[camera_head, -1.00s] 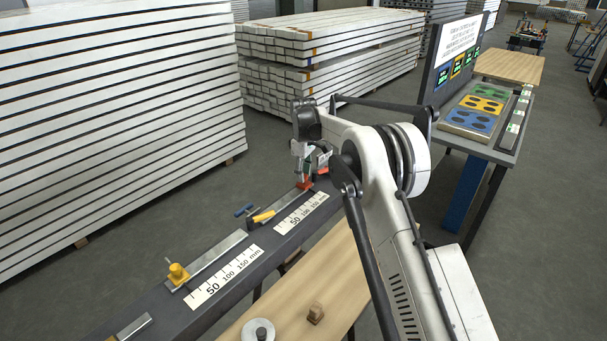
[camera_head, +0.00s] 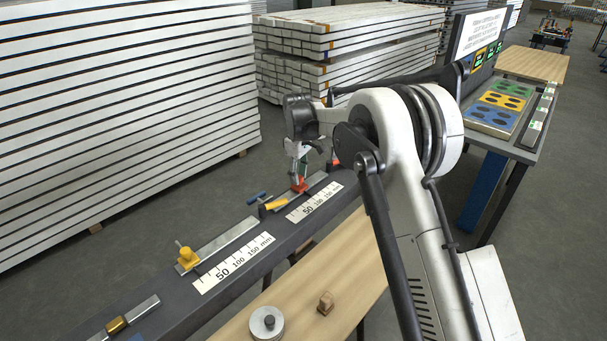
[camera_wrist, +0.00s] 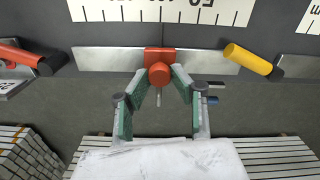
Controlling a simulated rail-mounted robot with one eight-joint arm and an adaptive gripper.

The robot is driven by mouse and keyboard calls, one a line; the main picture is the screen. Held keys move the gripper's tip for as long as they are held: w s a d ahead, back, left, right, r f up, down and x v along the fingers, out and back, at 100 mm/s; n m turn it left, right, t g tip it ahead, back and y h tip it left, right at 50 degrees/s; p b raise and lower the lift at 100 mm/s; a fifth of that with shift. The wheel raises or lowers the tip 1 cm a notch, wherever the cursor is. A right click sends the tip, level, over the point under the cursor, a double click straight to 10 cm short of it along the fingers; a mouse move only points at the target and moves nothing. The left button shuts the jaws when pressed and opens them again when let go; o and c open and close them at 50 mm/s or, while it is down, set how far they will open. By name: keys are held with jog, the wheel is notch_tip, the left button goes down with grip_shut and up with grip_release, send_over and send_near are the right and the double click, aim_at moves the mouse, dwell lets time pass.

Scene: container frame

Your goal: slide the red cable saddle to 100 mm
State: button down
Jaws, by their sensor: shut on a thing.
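The red cable saddle (camera_head: 300,186) sits on its metal rail (camera_head: 318,182) on the dark beam, near the middle of the printed scale (camera_head: 315,202). In the wrist view the saddle (camera_wrist: 159,60) has a round red knob facing the camera. My gripper (camera_wrist: 160,82) has its two green-padded fingers closed in on either side of it. In the wrist view the scale (camera_wrist: 165,10) is upside down and cut by the top edge. The saddle stands about halfway along it, past the 50 mark; the exact reading cannot be told.
A yellow cylinder (camera_wrist: 247,59) lies across the rail's right end in the wrist view; a red cylinder (camera_wrist: 20,57) is at the left. A yellow saddle (camera_head: 187,258) sits on the nearer rail. Stacked white beams (camera_head: 120,100) stand behind.

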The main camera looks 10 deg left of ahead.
jog(key=c, duration=1.5)
grip_release()
jog(key=shift+o, duration=0.2)
jog(key=shift+r, duration=0.15)
notch_tip(320, 180, up, 12)
